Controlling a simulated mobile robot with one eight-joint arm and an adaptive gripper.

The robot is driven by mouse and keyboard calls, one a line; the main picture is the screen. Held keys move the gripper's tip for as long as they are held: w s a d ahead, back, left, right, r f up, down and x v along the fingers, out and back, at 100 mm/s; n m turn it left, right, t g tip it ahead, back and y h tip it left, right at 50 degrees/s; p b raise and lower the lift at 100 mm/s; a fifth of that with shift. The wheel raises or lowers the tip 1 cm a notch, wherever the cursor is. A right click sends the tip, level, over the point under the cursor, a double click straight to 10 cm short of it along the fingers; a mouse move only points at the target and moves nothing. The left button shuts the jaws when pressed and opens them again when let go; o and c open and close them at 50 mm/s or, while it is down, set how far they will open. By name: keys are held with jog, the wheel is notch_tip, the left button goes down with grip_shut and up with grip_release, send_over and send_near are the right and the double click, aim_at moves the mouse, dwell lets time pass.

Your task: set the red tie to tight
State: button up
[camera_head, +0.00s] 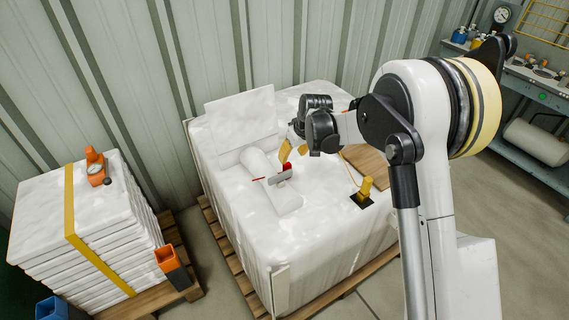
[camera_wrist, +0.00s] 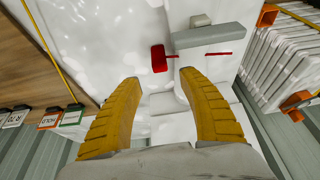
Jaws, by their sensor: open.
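The red tie (camera_head: 287,167) is on the white spout (camera_head: 258,162) that lies on top of the bulk bag (camera_head: 235,205). In the wrist view it shows as a red block (camera_wrist: 158,58) at the left and a thin red strip at the right. A grey bar (camera_wrist: 208,38) crosses the spout beside it. My gripper (camera_head: 294,150) has yellow fingers and is just above and beside the tie. In the wrist view the gripper (camera_wrist: 160,82) is open and empty, with the red block ahead of its fingertips, apart from them. How snugly the tie sits cannot be told.
A yellow knob (camera_head: 367,185) on a black base and a brown board (camera_head: 366,160) are on the bag's right side. A stack of white sacks (camera_head: 85,215), with an orange tool (camera_head: 96,170) on top, stands left. A workbench (camera_head: 538,80) is at right.

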aim_at(288, 164)
jog(key=b+x, duration=0.2)
jog(key=x, duration=0.7)
jog(key=shift+r, duration=0.1)
jog(key=shift+d, duration=0.1)
grip_shut()
